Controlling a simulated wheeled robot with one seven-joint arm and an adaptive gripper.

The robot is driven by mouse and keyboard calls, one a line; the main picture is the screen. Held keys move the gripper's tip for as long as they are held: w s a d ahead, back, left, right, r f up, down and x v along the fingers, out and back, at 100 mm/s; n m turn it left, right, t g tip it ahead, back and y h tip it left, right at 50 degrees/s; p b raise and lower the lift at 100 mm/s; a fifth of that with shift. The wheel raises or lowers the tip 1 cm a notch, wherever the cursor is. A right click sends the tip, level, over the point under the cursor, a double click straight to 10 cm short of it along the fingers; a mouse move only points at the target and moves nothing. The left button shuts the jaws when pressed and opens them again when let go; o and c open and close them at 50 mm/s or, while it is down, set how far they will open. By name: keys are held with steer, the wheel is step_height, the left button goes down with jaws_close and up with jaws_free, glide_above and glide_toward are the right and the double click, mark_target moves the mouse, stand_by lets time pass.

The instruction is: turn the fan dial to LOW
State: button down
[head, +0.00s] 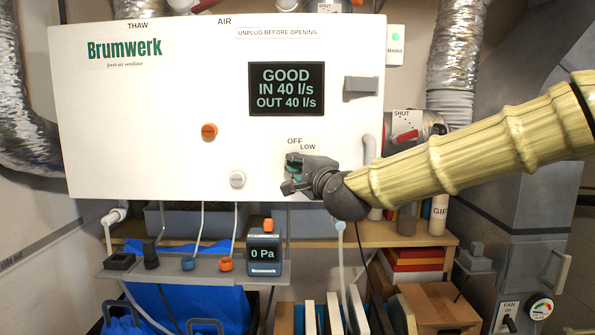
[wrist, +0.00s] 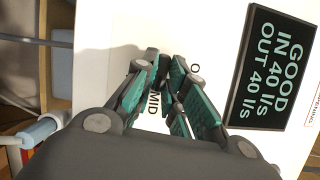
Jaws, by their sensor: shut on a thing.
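The white Brumwerk ventilator panel (head: 150,110) carries an OFF label (head: 294,141) and a LOW label (head: 308,147) just above my gripper (head: 292,178). In the wrist view my gripper (wrist: 167,82) has its teal-padded fingers close together at the panel face, with a MID label (wrist: 154,103) beside them. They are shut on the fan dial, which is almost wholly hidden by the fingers. I cannot tell where its pointer stands. The display (head: 286,89) reads GOOD, IN 40 l/s, OUT 40 l/s; it also shows in the wrist view (wrist: 272,68).
An orange knob (head: 209,131) and a white knob (head: 237,179) sit left of my gripper on the panel. A grey latch (head: 361,86) is above right. A shelf with a 0 Pa gauge (head: 264,254) and hoses lies below. A duct damper marked SHUT (head: 405,137) is at right.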

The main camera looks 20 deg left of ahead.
steer(key=shift+s+a+r+n+g+h+p, duration=0.1)
steer(key=shift+n+g+h+p, duration=0.4)
steer(key=shift+n, duration=0.9)
steer(key=shift+w+r+n+g+h+p, duration=0.2)
steer(key=shift+n+h, duration=0.35)
steer(key=shift+n, duration=0.85)
steer(key=shift+s+a+r+n+g+h+p, duration=0.1)
steer(key=shift+s+n+g+h+p, duration=0.3)
steer(key=shift+n, duration=1)
steer(key=shift+w+d+h, duration=0.1)
steer(key=shift+w+h, duration=0.1)
steer(key=shift+h, duration=0.15)
steer(key=c, duration=1.5)
jaws_free()
steer(key=shift+o, duration=0.2)
steer(key=v, duration=1.2)
steer(key=shift+f, duration=0.15)
